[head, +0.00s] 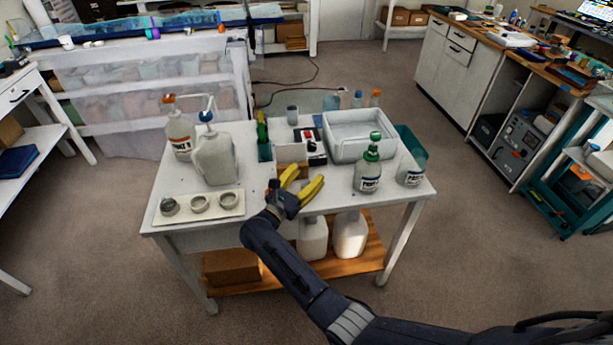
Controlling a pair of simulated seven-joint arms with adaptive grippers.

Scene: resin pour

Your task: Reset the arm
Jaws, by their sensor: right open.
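My right gripper (301,184), with yellow fingers, hangs over the front middle of the white table (260,215). Its fingers are spread and nothing shows between them. My right arm comes in from the lower right and crosses the table's front edge. My left gripper is not in view. A small brown box (291,153) stands just behind the gripper, partly hidden by it.
Pump bottles (216,158) stand at the table's left, behind a tray with small round cups (233,207). A green-topped bottle (368,170), a clear cup (411,168) and a white bin (357,135) stand at the right. White jugs (350,234) sit below.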

